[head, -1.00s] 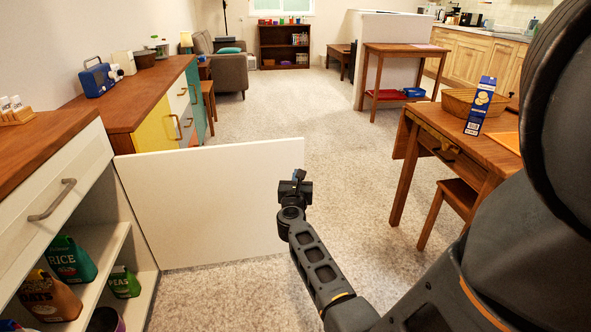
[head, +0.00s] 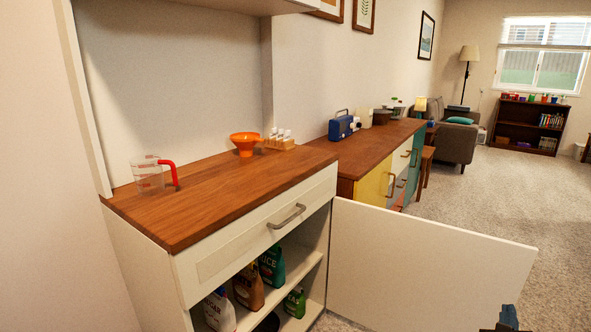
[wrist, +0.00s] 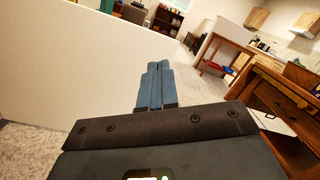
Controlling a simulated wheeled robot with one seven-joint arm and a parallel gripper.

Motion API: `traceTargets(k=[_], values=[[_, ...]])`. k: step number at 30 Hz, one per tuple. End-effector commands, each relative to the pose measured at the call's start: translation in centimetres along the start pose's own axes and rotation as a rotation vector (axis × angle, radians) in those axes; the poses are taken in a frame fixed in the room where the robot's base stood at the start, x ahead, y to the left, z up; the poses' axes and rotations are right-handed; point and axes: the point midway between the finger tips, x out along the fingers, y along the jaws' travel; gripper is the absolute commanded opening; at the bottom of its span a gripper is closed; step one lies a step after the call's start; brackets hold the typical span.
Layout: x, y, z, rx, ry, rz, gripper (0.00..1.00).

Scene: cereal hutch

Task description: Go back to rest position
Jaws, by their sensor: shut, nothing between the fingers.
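My gripper (wrist: 155,84) is shut and empty in the wrist view, its two blue fingers pressed together. It points toward the white open door (wrist: 75,60) of the hutch and the room beyond. In the head view only a small dark part of my gripper (head: 508,318) shows at the bottom right edge, in front of the door (head: 420,265). The hutch (head: 225,215) has a wooden top and a closed drawer with a metal handle (head: 287,216). Its lower cupboard stands open.
A measuring cup (head: 150,175), an orange funnel (head: 245,143) and a spice rack (head: 279,142) stand on the hutch top. Bags, including a green one (head: 272,264), stand on the shelves. In the wrist view a wooden table (wrist: 268,100) is at the right. Carpet beyond the door is clear.

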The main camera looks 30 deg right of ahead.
Motion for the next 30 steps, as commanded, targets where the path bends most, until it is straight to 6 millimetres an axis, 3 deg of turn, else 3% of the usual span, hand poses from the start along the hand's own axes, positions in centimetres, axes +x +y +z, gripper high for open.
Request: traceTargets(k=[1,6,14,18,24,30], values=[[-2.3,0.0,1.2,-0.134,-0.049,0.05,0.0],[-9.7,0.7,4.8,-0.589,-0.252,0.185,0.0],[-21.8,0.0,9.8,-1.221,-0.636,0.296,0.0],[-28.2,-1.5,12.2,-1.524,-0.872,0.297,0.0],[-36.2,-5.1,15.6,-1.905,-1.232,0.214,0.0],[-41.1,-8.4,18.2,-2.158,-1.517,0.071,0.0]])
